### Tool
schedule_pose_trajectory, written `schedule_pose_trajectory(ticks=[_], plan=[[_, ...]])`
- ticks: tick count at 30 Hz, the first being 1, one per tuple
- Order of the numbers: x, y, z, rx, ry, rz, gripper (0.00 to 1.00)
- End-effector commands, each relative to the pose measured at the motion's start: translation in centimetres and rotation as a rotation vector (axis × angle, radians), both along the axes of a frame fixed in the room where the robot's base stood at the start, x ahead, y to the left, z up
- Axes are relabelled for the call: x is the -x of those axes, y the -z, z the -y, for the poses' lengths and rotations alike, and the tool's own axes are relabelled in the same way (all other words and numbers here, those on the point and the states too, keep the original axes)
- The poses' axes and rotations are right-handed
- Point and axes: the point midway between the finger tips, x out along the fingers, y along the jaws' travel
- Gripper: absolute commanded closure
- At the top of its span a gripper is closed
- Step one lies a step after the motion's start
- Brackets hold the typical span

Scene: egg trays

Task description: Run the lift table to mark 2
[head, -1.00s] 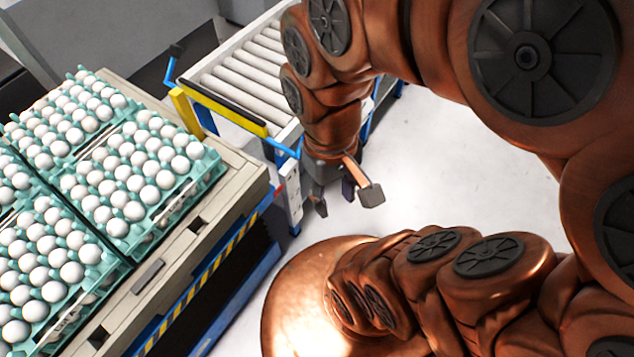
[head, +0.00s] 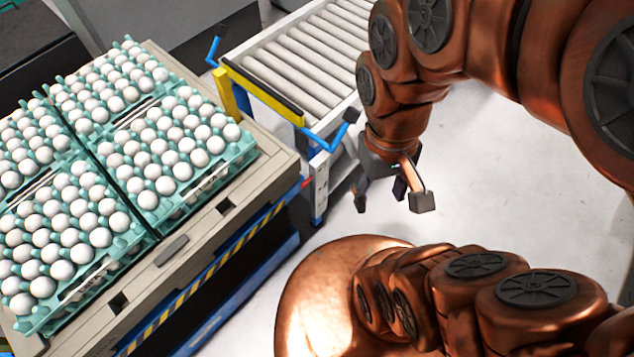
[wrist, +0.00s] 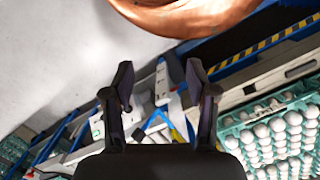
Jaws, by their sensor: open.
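The lift table (head: 208,277), with a yellow-and-black striped edge and blue frame, stands at the left in the head view. It carries a pale slatted platform (head: 232,208) with teal trays of white eggs (head: 190,150). A white upright strip with small markings (head: 320,188) stands at the table's far right corner; I cannot read the marks. My gripper (head: 392,196) is open and empty over the floor, right of that strip and apart from it. In the wrist view my gripper (wrist: 158,82) shows both fingers spread, with white and blue framework beyond.
A roller conveyor (head: 300,60) lies behind the table. A yellow bar (head: 262,95) with blue cranked handles (head: 335,135) at its ends crosses the conveyor's near end. Pale floor (head: 500,190) is clear at the right.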

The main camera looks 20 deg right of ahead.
Motion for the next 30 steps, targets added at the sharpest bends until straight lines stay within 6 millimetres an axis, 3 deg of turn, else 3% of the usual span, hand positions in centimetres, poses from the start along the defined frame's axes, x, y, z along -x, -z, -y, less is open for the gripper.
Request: schedule_pose_trajectory(ticks=[2,16,30], plan=[[0.0,0.0,0.0,0.0,0.0,0.0,0.5],[0.0,0.0,0.0,0.0,0.0,0.0,0.99],[0.0,0.0,0.0,0.0,0.0,0.0,1.0]])
